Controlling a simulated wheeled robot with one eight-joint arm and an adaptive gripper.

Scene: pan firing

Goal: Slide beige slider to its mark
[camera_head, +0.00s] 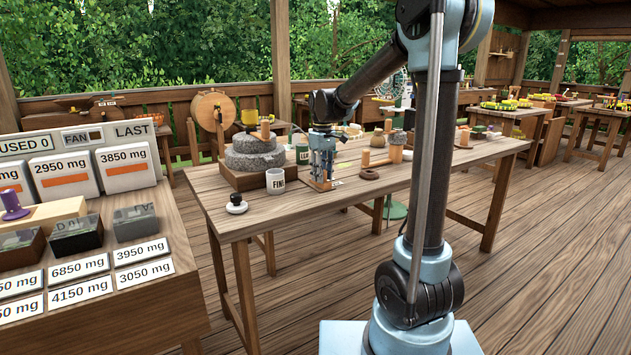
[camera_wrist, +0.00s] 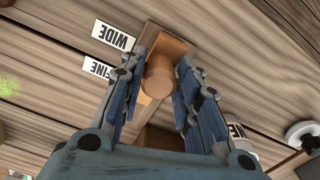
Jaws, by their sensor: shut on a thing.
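The beige slider's round knob (camera_wrist: 158,76) stands on a narrow wooden track (camera_wrist: 180,32) in the wrist view. My gripper (camera_wrist: 160,88) has its fingers on both sides of the knob and is shut on it. A WIDE label (camera_wrist: 113,36) lies beside the track's far end. A FINE label (camera_wrist: 98,68) lies closer, partly hidden by the left finger. The knob is roughly level with the FINE label; its exact place against the marks is hard to tell. In the head view my gripper (camera_head: 322,172) points down at the table, covering most of the slider.
A grey millstone (camera_head: 254,158) on a wooden base stands left of my gripper. A white FINE cup (camera_head: 276,181) and a white dish with a black knob (camera_head: 237,204) are nearby. The table's front right is clear.

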